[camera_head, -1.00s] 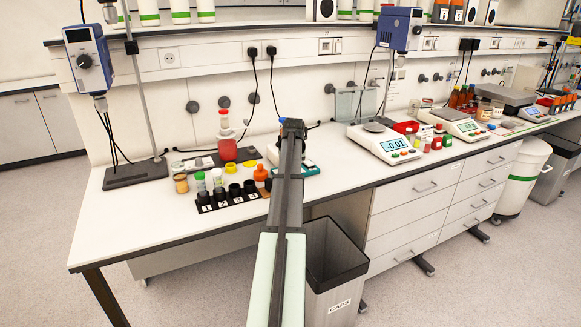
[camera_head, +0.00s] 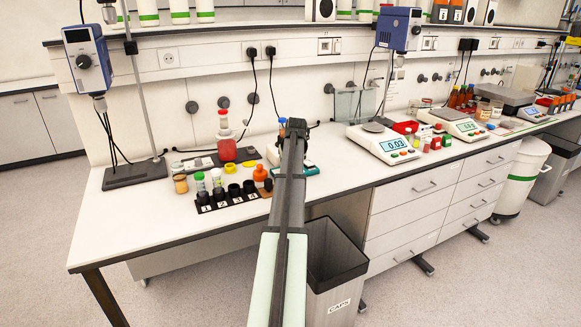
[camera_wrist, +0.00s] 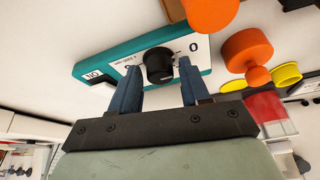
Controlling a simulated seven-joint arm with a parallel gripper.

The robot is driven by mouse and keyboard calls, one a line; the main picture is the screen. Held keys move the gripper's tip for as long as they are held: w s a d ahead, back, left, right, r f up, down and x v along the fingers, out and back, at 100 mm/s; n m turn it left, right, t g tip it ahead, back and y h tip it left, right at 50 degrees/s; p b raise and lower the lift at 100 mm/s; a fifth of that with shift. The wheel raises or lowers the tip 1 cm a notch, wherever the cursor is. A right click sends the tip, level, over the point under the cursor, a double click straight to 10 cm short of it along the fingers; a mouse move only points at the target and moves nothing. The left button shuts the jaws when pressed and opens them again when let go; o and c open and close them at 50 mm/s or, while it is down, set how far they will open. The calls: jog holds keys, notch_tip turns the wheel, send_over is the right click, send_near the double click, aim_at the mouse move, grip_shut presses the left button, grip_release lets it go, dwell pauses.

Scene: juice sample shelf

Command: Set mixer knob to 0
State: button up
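The mixer, a teal box with a white face (camera_wrist: 120,64), shows in the wrist view. Its round black knob (camera_wrist: 158,65) sits mid-face, and a large 0 is printed to the right of the knob in this view. My gripper (camera_wrist: 160,70) is open, with one blue finger on each side of the knob and a visible gap on both sides. The knob's pointer direction is not clear. In the head view the mixer (camera_head: 309,169) is mostly hidden behind my arm.
An orange bottle (camera_wrist: 247,55) and yellow caps (camera_wrist: 287,75) lie close to the mixer's right in the wrist view. A black numbered rack (camera_head: 228,202) stands left of my arm, a balance (camera_head: 383,145) to the right. A grey bin (camera_head: 335,255) stands in front.

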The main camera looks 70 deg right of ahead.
jog(key=shift+o, duration=0.9)
jog(key=v, duration=1.3)
jog(key=shift+a+r, duration=0.15)
jog(key=shift+r, duration=0.2)
